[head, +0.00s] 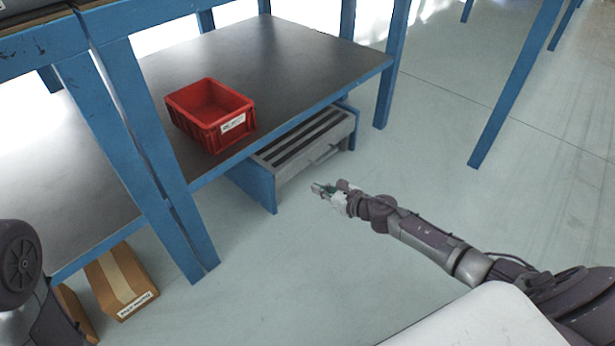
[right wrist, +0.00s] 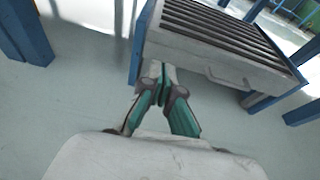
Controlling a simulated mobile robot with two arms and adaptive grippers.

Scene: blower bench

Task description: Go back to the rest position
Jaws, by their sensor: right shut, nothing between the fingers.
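My right gripper (head: 325,190) is shut and empty at the end of my outstretched right arm, which comes in from the right in the head view. It hangs over the floor, in front of the slotted grey unit (head: 305,145) under the bench. In the right wrist view its fingertips (right wrist: 161,84) meet, and the slotted unit (right wrist: 215,45) lies beyond them. I cannot tell how far apart they are. My left gripper is not in view; only a dark part of my body shows at the lower left of the head view.
A red bin (head: 210,112) stands on the dark lower shelf (head: 290,60) of the blue-framed bench. Blue legs (head: 150,160) stand left of my right arm. A cardboard box (head: 120,282) sits on the floor under the left bench. The floor (head: 430,140) beyond my right arm is clear.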

